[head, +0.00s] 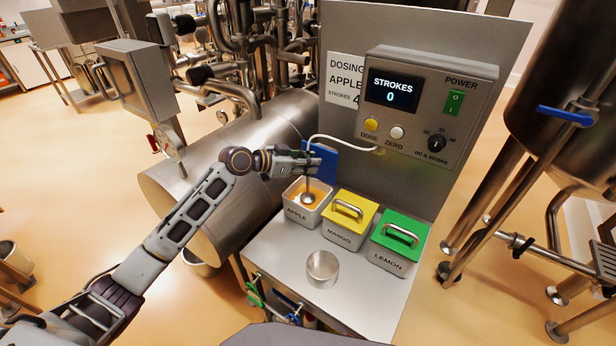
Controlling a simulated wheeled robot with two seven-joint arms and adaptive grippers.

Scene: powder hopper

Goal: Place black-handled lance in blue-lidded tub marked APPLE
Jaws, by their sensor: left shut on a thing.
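The APPLE tub (297,212) stands open at the left end of a row of tubs, with orange powder inside. Its blue lid (324,165) stands upright behind it. My left gripper (312,160) is above the tub, shut on the lance, and its fingers largely hide the black handle. The lance's metal shaft (308,182) hangs down, and its rounded end is at the tub opening, over or in the powder; I cannot tell whether it touches. A white hose runs from the lance area to the dosing unit. My right gripper is not in view.
The yellow-lidded MANGO tub (338,236) and green-lidded LEMON tub (386,258) stand to the right, closed. An empty-looking metal cup (322,268) stands in front. The dosing unit (425,95) reads STROKES 0. The bench front right is clear.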

